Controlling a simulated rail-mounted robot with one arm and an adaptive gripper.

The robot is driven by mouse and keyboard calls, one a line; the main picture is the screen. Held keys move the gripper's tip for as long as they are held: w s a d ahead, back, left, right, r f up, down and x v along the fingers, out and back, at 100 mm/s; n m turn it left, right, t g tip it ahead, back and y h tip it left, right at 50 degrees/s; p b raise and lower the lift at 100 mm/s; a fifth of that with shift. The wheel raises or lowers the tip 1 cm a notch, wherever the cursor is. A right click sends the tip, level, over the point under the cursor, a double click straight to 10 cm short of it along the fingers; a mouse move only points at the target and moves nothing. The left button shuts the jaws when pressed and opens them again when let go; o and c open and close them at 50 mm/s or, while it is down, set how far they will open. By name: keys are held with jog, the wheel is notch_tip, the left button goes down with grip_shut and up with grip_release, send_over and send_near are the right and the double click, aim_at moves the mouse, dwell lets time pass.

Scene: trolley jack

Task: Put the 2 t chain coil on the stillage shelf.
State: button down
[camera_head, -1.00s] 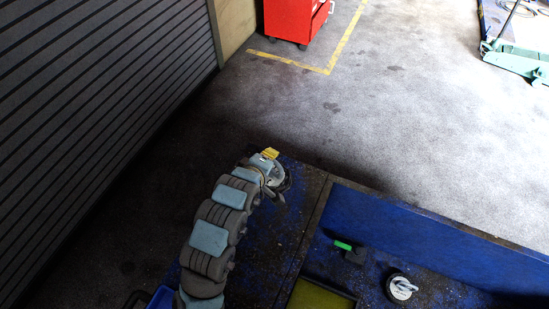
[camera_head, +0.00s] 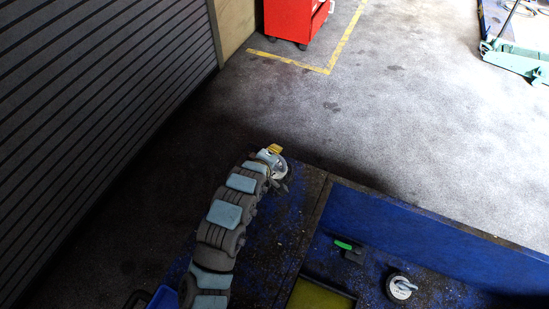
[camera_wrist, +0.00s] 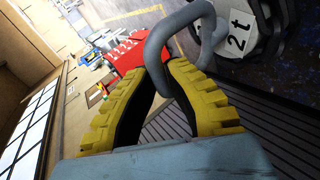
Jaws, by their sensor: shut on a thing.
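My gripper (camera_wrist: 160,78) has yellow, toothed fingers with dark pads, closed around a thick grey metal loop (camera_wrist: 158,45) in the wrist view. The loop belongs to the chain coil (camera_wrist: 236,30), whose white disc reads "2 t" at the upper right of that view. In the head view my gripper (camera_head: 273,149) is near the far left corner of a scuffed blue steel surface (camera_head: 285,225), possibly the stillage shelf. The coil shows there as a small pale round shape (camera_head: 279,167) beside the fingers. Whether it touches the surface I cannot tell.
Another pale disc with a ring (camera_head: 401,287) lies at the lower right on blue steel, near a green-handled tool (camera_head: 346,248) and a yellow-bottomed tray (camera_head: 318,297). A raised blue wall (camera_head: 430,238) runs behind them. A red cabinet (camera_head: 290,18) and green trolley jack (camera_head: 515,60) stand beyond open floor.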

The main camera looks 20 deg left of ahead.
aim_at(275, 167)
jog(key=shift+w+f, duration=0.35)
jog(key=shift+a+f, duration=0.1)
jog(key=shift+f, duration=1.25)
jog(key=c, duration=1.2)
grip_release()
jog(key=shift+f, duration=0.15)
jog(key=shift+c, duration=0.2)
jog(key=shift+s+r, duration=0.4)
jog(key=shift+s, duration=0.1)
jog(key=v, duration=1.1)
